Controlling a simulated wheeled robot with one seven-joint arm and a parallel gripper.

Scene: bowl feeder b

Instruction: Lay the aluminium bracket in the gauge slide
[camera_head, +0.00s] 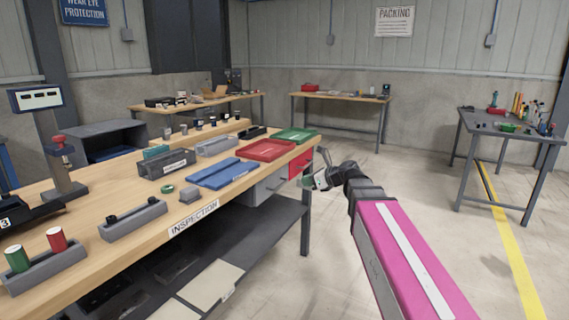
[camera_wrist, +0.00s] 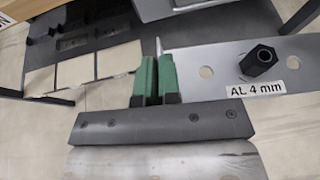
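The aluminium bracket (camera_wrist: 215,62) is a grey metal plate with round holes, a black hex nut on it and an "AL 4 mm" label. In the wrist view its thin upright flange stands between the green fingers of my gripper (camera_wrist: 157,80), which are closed on it. In the head view my gripper (camera_head: 321,180) is off the right end of the inspection bench (camera_head: 88,184), beside its red drawer; the bracket is too small to make out there. I cannot tell for sure which fixture is the gauge slide; a dark grey slotted block (camera_head: 167,163) stands mid-bench.
The bench holds blue trays (camera_head: 226,173), a red tray (camera_head: 266,150), a green tray (camera_head: 296,135), a long grey holder (camera_head: 132,220) and a holder with red and green cylinders (camera_head: 45,270). A lower shelf (camera_head: 236,243) lies beneath.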

